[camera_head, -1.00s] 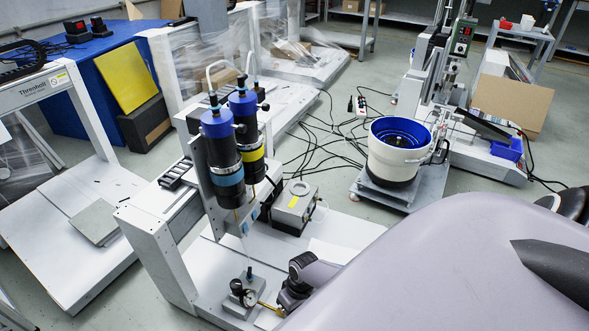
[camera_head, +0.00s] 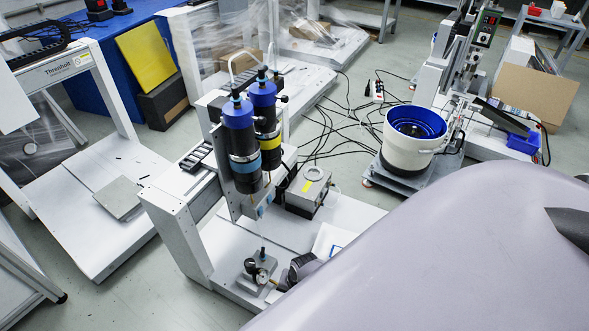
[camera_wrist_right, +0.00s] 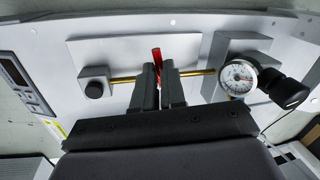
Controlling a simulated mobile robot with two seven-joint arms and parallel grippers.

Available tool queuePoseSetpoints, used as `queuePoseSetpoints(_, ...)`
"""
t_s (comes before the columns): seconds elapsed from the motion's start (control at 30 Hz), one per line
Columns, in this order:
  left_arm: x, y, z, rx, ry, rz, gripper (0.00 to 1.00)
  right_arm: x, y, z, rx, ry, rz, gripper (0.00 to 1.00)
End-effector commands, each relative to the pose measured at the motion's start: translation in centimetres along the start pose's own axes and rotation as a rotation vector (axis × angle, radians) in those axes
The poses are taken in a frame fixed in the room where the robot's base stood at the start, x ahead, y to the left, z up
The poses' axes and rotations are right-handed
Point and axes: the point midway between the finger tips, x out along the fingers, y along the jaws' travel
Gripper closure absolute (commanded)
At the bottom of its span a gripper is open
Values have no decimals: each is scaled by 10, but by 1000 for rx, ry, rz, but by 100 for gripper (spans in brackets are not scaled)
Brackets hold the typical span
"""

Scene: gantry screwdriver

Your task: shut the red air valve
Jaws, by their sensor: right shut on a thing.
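The red valve lever (camera_wrist_right: 156,54) shows in the right wrist view between the fingertips of my right gripper (camera_wrist_right: 158,72), which is shut on it. The lever sticks out past the fingers, roughly crosswise to the thin brass pipe (camera_wrist_right: 124,79) in that picture. My arm cover hides much there, and the lever cannot be made out. My left gripper is not in view.
Two blue-topped cartridges (camera_head: 240,145) hang on the gantry above the gauge. A grey box (camera_head: 308,193) stands behind on the base plate. A black regulator knob (camera_wrist_right: 284,93) sits right of the gauge. A white bowl feeder (camera_head: 410,145) and floor cables lie beyond.

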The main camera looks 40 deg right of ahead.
Motion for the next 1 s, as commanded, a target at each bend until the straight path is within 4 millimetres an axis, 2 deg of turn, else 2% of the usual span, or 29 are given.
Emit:
queuePoseSetpoints(0.4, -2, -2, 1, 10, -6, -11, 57, 1, -9, 0, 183, 39, -4, 100)
queuePoseSetpoints(0.97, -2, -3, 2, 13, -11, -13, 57, 1, -10, -2, 208, 45, -6, 100)
queuePoseSetpoints(1.0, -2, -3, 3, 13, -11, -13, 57, 1, -10, -2, 208, 46, -6, 77)
